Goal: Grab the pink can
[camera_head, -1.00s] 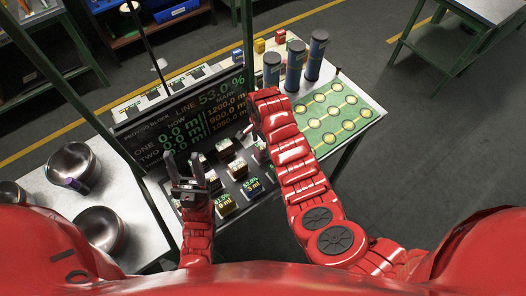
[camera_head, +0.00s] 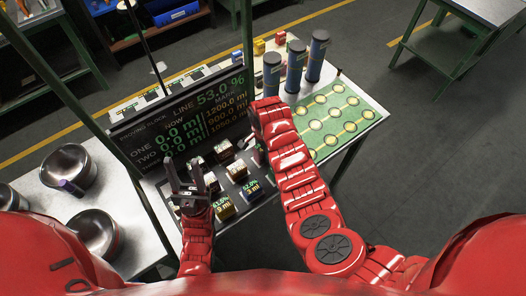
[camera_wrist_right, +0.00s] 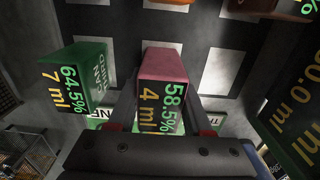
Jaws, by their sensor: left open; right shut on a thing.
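The pink can (camera_wrist_right: 165,66) is a small block-like container with a dark label reading 58.5% and 4 ml. It sits between the two fingers of my right gripper (camera_wrist_right: 165,115) in the right wrist view, and the gripper is shut on it. In the head view my right forearm hides most of that gripper and the can. Whether the can is clear of the surface I cannot tell. My left gripper (camera_head: 188,178) is open and empty, above the left part of the dark board.
A green can (camera_wrist_right: 85,75) stands left of the pink one. A dark display screen (camera_head: 180,120) rises behind the board. Blue cylinders (camera_head: 295,65) and a green mat with round pads (camera_head: 335,118) lie to the right. Metal bowls (camera_head: 68,166) stand at left.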

